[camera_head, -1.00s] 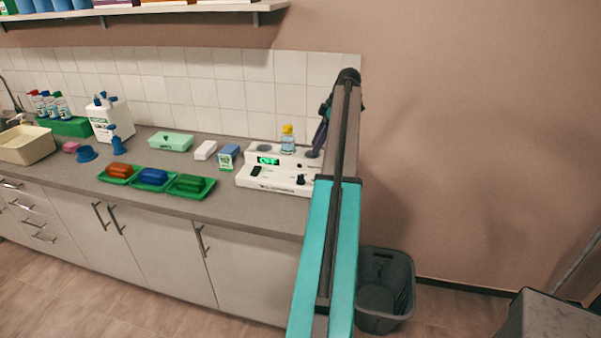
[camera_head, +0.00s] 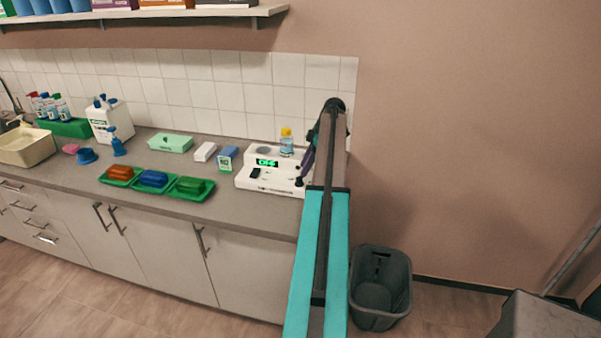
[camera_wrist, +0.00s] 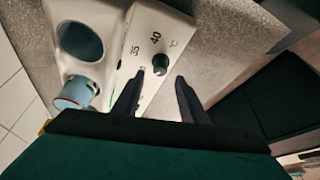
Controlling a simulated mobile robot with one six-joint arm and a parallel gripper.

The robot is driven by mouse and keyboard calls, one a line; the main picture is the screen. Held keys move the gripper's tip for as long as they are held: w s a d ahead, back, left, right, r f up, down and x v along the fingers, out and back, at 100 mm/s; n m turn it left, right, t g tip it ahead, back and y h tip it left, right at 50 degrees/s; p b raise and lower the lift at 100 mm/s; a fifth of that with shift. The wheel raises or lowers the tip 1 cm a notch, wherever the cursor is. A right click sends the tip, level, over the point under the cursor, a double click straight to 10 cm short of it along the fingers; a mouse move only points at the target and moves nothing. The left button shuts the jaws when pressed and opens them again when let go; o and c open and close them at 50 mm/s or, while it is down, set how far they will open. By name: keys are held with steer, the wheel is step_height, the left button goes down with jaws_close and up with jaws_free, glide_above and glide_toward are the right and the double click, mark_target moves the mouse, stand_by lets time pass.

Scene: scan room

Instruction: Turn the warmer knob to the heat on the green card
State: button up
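The white warmer (camera_head: 270,182) stands on the counter, with a lit green display (camera_head: 267,162) on top. Its dark round knob (camera_wrist: 160,63) shows in the wrist view beside the printed marks 35 and 40 °C. The green-edged card (camera_head: 224,163) stands left of the warmer; its figures are too small to read surely. My gripper (camera_wrist: 158,82) is open, its two dark fingers apart and the knob just beyond the gap between their tips. No contact with the knob is visible. In the head view my arm partly hides the warmer's right end.
A yellow-capped bottle (camera_head: 286,142) stands at the warmer's back; its blue body shows close by in the wrist view (camera_wrist: 76,92). A dark bin (camera_head: 380,290) stands on the floor at right.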

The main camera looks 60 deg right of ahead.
mark_target(299, 177)
steer(key=shift+p+x, duration=0.75)
steer(key=shift+x, duration=1.6)
jaws_close()
